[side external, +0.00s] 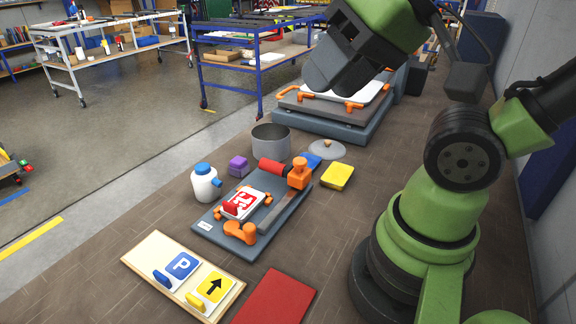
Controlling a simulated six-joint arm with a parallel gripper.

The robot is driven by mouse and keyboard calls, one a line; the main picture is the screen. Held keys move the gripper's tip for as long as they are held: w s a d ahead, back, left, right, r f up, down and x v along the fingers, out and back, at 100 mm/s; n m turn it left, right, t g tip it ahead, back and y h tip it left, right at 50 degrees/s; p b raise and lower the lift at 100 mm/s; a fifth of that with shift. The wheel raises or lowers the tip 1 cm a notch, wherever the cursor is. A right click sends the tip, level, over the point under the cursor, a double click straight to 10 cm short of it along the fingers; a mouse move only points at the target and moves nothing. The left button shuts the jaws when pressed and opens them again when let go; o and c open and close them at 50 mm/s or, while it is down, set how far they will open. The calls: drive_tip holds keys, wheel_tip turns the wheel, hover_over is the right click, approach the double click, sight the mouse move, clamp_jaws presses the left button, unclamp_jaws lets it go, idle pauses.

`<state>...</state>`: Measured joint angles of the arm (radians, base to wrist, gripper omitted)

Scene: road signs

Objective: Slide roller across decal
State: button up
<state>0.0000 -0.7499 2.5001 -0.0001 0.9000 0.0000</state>
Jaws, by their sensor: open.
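A red roller (272,166) lies at the far end of a dark grey board (208,227). An orange block (298,175) stands against its right end, on a grey rail; I cannot tell whether they are joined. On the board, a small sign plate with a red and white decal (243,203) sits between orange clamps (239,232). A red tab rises at the plate's left edge. My gripper (330,77) is open, high at the top of the view, apart from the roller and decal. The space between its fingers is mostly hidden.
A steel pot (271,141), purple block (238,166), white bottle (205,183), blue piece (312,160) and yellow sponge (337,176) surround the board. A wooden tray (147,252) with two signs and a red mat (275,297) lie nearer. An orange-clamped press (330,122) stands behind.

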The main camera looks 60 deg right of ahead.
idle(0.4)
drive_tip(key=o, duration=0.3)
drive_tip(key=n+g+h, duration=0.2)
drive_tip(key=n+g, duration=0.5)
drive_tip(key=n, duration=0.6)
hover_over(300, 160)
wheel_tip(300, 160, down, 14)
wheel_tip(300, 160, down, 10)
drive_tip(key=shift+r, duration=0.15)
